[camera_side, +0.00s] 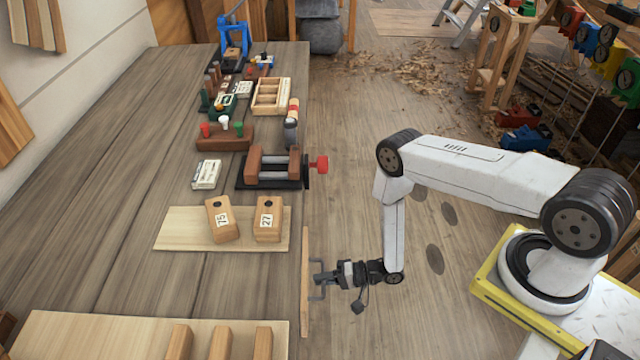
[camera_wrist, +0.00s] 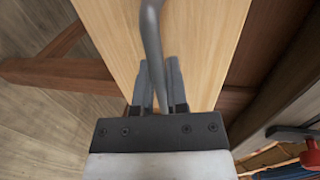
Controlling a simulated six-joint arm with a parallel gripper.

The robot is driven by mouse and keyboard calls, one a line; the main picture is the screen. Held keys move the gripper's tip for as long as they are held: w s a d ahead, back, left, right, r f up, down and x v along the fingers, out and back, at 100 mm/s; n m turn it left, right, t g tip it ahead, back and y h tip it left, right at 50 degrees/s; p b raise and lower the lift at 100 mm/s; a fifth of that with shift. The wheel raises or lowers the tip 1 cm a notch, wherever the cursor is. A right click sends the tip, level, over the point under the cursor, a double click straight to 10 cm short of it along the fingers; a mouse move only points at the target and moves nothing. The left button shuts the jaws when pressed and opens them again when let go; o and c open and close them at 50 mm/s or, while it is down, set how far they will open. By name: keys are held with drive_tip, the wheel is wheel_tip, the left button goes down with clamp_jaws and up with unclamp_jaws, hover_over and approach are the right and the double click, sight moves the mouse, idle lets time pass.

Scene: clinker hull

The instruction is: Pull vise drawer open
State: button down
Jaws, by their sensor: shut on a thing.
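The drawer front (camera_side: 305,285) is a pale wooden panel at the bench's right edge in the side view. It also fills the upper middle of the wrist view (camera_wrist: 205,45). A grey bar handle (camera_wrist: 152,40) stands out from it; the handle also shows in the side view (camera_side: 316,295). My gripper (camera_side: 322,279) is shut on the handle. In the wrist view its two fingers (camera_wrist: 158,82) lie on either side of the bar. The inside of the drawer is hidden. The vise (camera_side: 272,167), with wooden jaws and a red knob, stands on the bench above the drawer front in the picture.
Two wooden blocks marked 75 (camera_side: 222,220) and 27 (camera_side: 267,219) stand on a pale board (camera_side: 180,232). Another board (camera_side: 90,335) with several blocks lies at the front. The floor (camera_side: 350,215) between bench and my base is mostly clear.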

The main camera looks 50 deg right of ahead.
drive_tip(key=shift+d, duration=0.1)
drive_tip(key=f+v, duration=0.2)
drive_tip(key=v, duration=0.8)
drive_tip(key=f+v, duration=0.2)
drive_tip(key=v, duration=0.8)
drive_tip(key=shift+s+d, duration=0.45)
drive_tip(key=shift+d, duration=0.05)
drive_tip(key=c, duration=0.7)
unclamp_jaws()
drive_tip(key=shift+f, duration=0.1)
drive_tip(key=shift+o, duration=0.2)
